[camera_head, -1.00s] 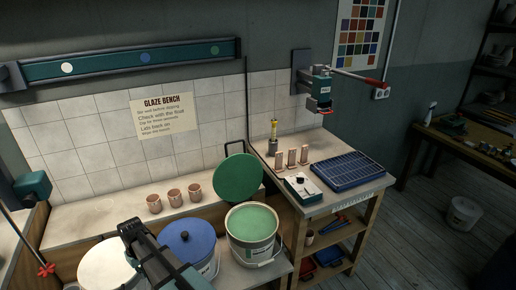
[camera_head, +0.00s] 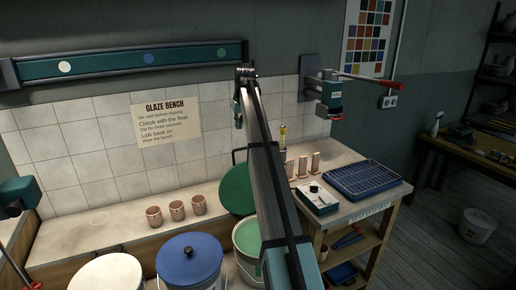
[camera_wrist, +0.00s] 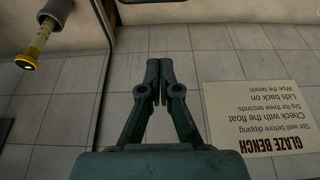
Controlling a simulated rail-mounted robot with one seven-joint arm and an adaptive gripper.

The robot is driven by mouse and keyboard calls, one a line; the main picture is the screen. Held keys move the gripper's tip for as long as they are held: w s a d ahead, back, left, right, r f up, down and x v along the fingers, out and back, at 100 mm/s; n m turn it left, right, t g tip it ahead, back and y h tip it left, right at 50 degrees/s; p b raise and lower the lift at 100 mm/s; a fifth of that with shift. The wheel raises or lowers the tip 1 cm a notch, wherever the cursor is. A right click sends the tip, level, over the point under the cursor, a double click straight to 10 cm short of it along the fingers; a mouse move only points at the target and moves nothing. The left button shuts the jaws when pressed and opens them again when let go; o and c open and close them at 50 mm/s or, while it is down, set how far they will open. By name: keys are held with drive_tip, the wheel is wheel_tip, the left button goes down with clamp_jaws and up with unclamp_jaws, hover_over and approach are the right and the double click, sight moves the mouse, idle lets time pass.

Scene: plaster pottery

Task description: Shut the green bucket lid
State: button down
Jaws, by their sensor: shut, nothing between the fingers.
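My arm crosses in front and hides the right parts of lid and bucket. My gripper (camera_head: 239,118) is high above the lid, in front of the tiled wall and apart from the lid. In the wrist view my gripper (camera_wrist: 160,98) is shut and empty, with tiles behind it. Neither lid nor bucket shows there.
A blue-lidded bucket (camera_head: 188,262) and a white-lidded bucket (camera_head: 107,273) stand left of the green one. Several copper-coloured cups (camera_head: 177,210) stand behind them. A side bench at right holds a blue tray (camera_head: 364,180). A yellow-topped float (camera_wrist: 36,47) shows in the wrist view.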

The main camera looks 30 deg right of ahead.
wheel_tip(320, 180, down, 9)
drive_tip(key=p, duration=0.4)
drive_tip(key=shift+s, duration=0.3)
drive_tip(key=shift+d, duration=0.15)
